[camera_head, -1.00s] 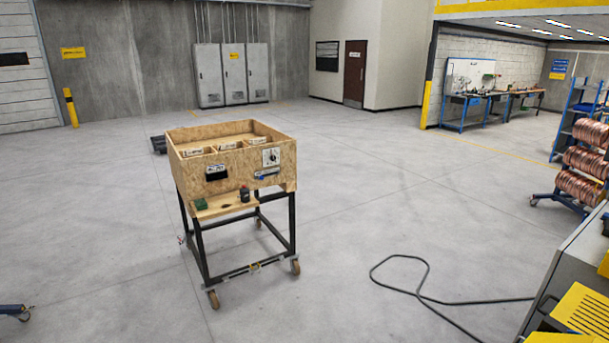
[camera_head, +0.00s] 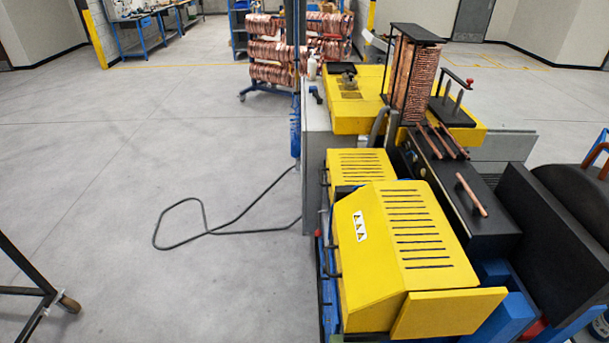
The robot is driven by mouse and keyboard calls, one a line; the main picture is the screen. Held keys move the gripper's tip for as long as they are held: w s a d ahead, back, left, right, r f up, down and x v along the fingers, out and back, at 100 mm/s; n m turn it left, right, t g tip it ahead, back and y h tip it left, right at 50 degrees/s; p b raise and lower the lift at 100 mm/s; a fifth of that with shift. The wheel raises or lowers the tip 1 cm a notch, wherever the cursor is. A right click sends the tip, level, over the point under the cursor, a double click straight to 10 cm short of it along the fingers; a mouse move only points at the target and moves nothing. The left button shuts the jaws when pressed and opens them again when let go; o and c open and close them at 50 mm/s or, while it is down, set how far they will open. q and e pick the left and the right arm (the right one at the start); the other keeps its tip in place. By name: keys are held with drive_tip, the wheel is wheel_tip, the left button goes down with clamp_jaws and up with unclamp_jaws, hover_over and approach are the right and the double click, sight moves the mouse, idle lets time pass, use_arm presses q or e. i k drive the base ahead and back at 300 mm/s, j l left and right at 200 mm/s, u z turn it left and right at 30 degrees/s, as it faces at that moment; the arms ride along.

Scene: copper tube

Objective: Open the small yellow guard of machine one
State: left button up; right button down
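A machine with yellow covers stands at the right. A large slotted yellow cover (camera_head: 410,225) with warning triangles (camera_head: 360,226) is in front, with a flat yellow panel (camera_head: 448,314) at its lower edge. A smaller slotted yellow cover (camera_head: 362,162) sits just behind it and looks closed. Dark handles show along the left side of these covers. I cannot tell for certain which cover is the small guard of machine one. Neither of my grippers is in view.
A black hose (camera_head: 215,231) loops on the floor left of the machine. A cart leg and wheel (camera_head: 68,302) show at the lower left. Copper coils (camera_head: 285,48) stand on a rack behind. The grey floor at left is mostly clear.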

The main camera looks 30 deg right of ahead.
sight(344, 166)
drive_tip(key=i+j+z, duration=0.1)
drive_tip(key=z, duration=0.35)
drive_tip(key=i+j+z, duration=0.25)
drive_tip(key=z, duration=0.2)
drive_tip(key=i+j+z, duration=0.1)
drive_tip(key=z, duration=0.35)
drive_tip(key=j+z, duration=0.1)
drive_tip(key=z, duration=0.2)
drive_tip(key=i+j+z, duration=0.1)
drive_tip(key=z, duration=0.2)
